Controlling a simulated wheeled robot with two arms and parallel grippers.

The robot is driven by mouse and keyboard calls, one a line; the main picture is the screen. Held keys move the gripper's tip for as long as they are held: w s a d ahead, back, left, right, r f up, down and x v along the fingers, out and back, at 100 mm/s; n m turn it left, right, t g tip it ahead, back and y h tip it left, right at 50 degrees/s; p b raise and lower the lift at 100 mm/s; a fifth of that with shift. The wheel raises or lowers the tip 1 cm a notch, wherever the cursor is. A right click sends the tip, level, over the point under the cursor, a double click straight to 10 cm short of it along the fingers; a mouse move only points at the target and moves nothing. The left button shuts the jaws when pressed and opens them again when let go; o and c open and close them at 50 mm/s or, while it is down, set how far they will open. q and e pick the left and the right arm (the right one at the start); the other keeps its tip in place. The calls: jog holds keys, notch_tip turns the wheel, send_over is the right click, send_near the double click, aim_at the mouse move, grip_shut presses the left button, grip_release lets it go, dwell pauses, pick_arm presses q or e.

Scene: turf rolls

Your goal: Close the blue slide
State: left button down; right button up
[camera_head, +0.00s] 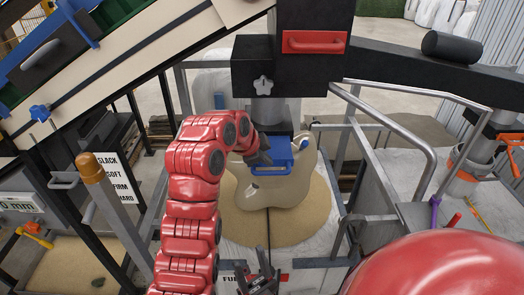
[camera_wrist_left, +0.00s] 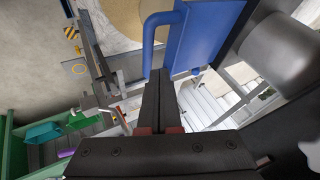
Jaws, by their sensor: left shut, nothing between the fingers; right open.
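The blue slide (camera_head: 280,160) sits beneath the spout of a black machine, above a tan bag-like piece (camera_head: 285,190). In the left wrist view the blue slide (camera_wrist_left: 205,40) shows as a flat plate with a bent bar handle (camera_wrist_left: 150,40) at its left side. My left gripper (camera_head: 264,156) is shut and empty, close to the slide's left side. In the left wrist view its fingers (camera_wrist_left: 160,78) point up toward the gap between handle and plate; contact cannot be told. My right gripper (camera_head: 260,276) is open and low, near the bottom edge.
A red handle (camera_head: 314,42) is on the black box above. Grey metal rails (camera_head: 420,150) stand to the right. A sloping conveyor (camera_head: 130,65) and a SLACK/SOFT/FIRM/HARD sign (camera_head: 112,177) are at the left. Sand (camera_head: 305,225) lies below the spout.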

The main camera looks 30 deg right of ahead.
pick_arm(q)
jog(key=p+x, duration=0.2)
jog(key=x, duration=0.4)
jog(key=shift+w+f+p, duration=0.2)
jog(key=shift+f+p, duration=0.05)
jog(key=shift+p, duration=0.05)
jog(key=shift+d, duration=0.15)
